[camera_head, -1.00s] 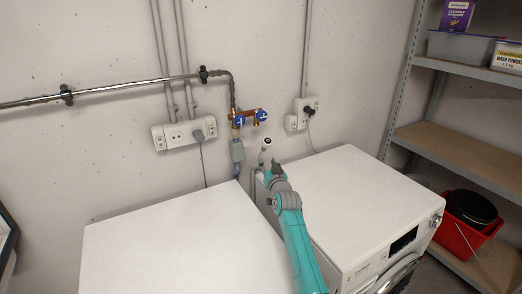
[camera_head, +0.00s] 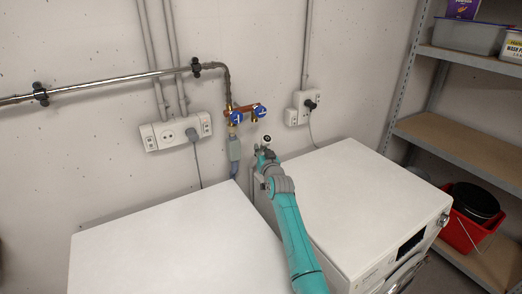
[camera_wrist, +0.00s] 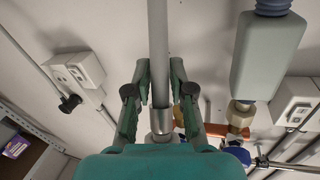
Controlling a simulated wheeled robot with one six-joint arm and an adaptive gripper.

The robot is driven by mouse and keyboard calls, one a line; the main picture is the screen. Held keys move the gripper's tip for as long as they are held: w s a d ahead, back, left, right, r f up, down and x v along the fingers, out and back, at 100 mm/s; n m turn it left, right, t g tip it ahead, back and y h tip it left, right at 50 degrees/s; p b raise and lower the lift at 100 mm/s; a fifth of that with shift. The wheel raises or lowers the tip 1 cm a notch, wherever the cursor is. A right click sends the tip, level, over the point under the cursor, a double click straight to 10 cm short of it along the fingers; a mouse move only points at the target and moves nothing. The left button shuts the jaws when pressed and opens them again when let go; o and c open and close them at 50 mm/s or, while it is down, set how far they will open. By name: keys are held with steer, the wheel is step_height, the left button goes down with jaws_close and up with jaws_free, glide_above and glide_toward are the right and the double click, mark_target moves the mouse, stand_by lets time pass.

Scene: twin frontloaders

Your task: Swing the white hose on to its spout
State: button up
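The hose (camera_wrist: 158,45) looks pale grey in the wrist view. It runs down from the top edge between my gripper's fingers to a metal end fitting, partly hidden by my gripper. Its end (camera_head: 267,139) shows in the head view just above my gripper (camera_head: 264,155), behind the right machine. My gripper (camera_wrist: 160,75) has one finger on each side of the hose, close to it; whether they press on it is unclear. Two blue-handled taps (camera_head: 236,117) and (camera_head: 258,112) sit on a copper pipe above. A grey box-shaped fitting (camera_head: 235,147) hangs below the left tap.
Two white machines, left (camera_head: 170,245) and right (camera_head: 345,190), stand against the wall with clear tops. Wall sockets (camera_head: 180,133) and (camera_head: 303,107) flank the taps. A shelf (camera_head: 450,150) and a red bucket (camera_head: 465,232) are at the right.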

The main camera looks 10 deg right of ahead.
jaws_close()
steer(key=shift+w+r, duration=0.15)
steer(key=shift+w+a+r+n+g, duration=0.2)
steer(key=shift+w+g, duration=0.2)
steer(key=shift+g, duration=0.15)
steer(key=shift+w+a+r+n+g, duration=0.1)
steer(key=shift+w+r+g, duration=0.1)
steer(key=shift+w+g, duration=0.3)
steer(key=shift+w+a+r+n+g+h, duration=0.15)
steer(key=shift+w+a+n+g, duration=0.1)
steer(key=shift+w+g, duration=0.6)
steer(key=shift+w+a+n+g+h, duration=0.2)
steer(key=shift+w+g, duration=0.4)
steer(key=shift+g, duration=0.4)
steer(key=o, duration=0.6)
jaws_free()
steer(key=shift+a, duration=0.1)
